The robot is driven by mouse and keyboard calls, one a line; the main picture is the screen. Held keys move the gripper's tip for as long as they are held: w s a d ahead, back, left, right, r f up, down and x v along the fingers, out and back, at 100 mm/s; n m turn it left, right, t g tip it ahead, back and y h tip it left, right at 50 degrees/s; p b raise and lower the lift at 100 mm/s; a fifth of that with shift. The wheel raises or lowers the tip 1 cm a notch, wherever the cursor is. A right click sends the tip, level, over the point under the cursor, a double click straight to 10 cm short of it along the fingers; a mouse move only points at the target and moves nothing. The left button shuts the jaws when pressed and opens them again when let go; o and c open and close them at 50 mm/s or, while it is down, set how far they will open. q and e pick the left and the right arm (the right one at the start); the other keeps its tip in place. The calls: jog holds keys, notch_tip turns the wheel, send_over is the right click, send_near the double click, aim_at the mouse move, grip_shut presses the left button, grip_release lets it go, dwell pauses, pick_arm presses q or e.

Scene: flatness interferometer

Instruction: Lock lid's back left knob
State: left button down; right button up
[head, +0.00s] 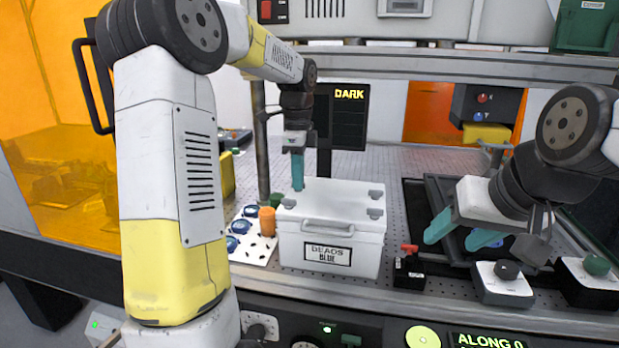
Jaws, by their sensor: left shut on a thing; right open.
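A white box (329,243) labelled "BEADS BLUE" stands on the perforated bench with its white lid (331,196) on. Grey knobs show on the lid at the front left (288,203), front right (375,213) and back right (376,194). My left gripper (298,183) points down with teal fingers at the lid's back left corner, shut on the back left knob, which the fingers hide. My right gripper (464,234) is open and empty, its teal fingers apart, to the right of the box.
A white holder (249,249) with blue round parts and an orange cylinder (267,221) stand just left of the box. A small black block with a red lever (409,262) is to its right. A dark post (261,150) rises behind. Knobbed units (503,286) sit at the front right.

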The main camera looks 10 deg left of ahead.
pick_arm(q)
jog(key=shift+r, duration=0.1)
dwell(0.3)
jog(key=c, duration=1.6)
grip_release()
jog(key=shift+o, duration=0.2)
notch_tip(320, 180, up, 7)
jog(key=shift+r, duration=0.35)
